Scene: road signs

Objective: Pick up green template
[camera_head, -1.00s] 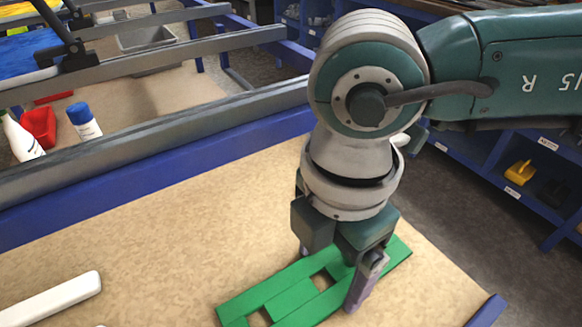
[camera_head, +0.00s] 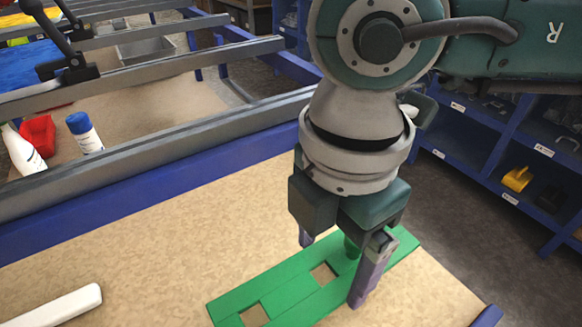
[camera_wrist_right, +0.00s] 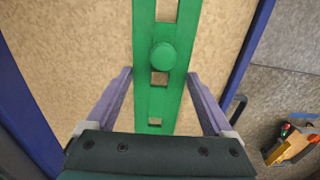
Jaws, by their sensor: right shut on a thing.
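The green template (camera_head: 290,293) is a long flat bar with square cut-outs and a round green knob (camera_head: 352,247) on top. The template looks slightly raised off the table, but the gap is hard to judge. My left gripper is not in view.
The tan tabletop (camera_head: 150,245) has a blue edge frame and a grey rail behind it. A white bar (camera_head: 55,306) lies at the left. Beyond the rail are a blue-capped bottle (camera_head: 85,133) and a red bin (camera_head: 38,134). Blue shelves (camera_head: 480,140) stand at right.

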